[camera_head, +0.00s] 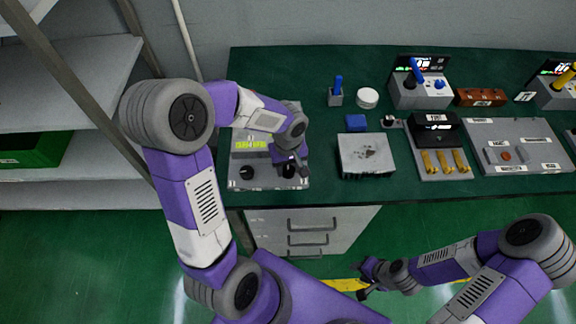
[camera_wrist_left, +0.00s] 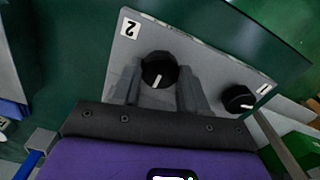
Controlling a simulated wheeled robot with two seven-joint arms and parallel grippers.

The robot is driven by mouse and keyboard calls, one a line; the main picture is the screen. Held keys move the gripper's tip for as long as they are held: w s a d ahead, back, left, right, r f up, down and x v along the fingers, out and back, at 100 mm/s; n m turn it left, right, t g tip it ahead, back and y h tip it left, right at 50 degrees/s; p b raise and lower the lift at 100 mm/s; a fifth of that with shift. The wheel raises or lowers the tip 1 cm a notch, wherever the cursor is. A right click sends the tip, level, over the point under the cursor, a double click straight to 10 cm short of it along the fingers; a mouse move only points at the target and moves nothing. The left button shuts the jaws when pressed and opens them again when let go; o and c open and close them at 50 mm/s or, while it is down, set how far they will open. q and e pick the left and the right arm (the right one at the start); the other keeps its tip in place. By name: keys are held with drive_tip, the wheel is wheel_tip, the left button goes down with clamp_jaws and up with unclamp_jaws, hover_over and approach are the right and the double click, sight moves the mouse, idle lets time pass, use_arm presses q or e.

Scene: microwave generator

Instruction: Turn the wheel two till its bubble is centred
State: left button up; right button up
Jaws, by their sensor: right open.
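Wheel two, a black round knob with a white pointer line (camera_wrist_left: 158,70), sits on a light grey panel beside a label reading 2. It also shows in the head view (camera_head: 288,170), partly under my left gripper (camera_head: 292,163). In the left wrist view the two grey fingers (camera_wrist_left: 162,92) stand one on each side of wheel two, apart. Whether either finger touches it I cannot tell. Wheel one (camera_wrist_left: 238,98) is a similar black knob. A yellow-green vial strip (camera_head: 250,145) shows above wheel one; its bubbles are too small to read. My right gripper (camera_head: 366,279) is open and empty off the table.
The panel stands at the left end of the green table (camera_head: 325,185). A grey block (camera_head: 366,155), a blue block (camera_head: 356,122) and several devices stand to its right. Shelves (camera_head: 80,80) are on the far left. A drawer unit (camera_head: 312,230) is below the table edge.

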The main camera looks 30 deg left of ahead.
use_arm(q)
drive_tip(key=c, duration=0.3)
drive_tip(key=shift+c, duration=0.2)
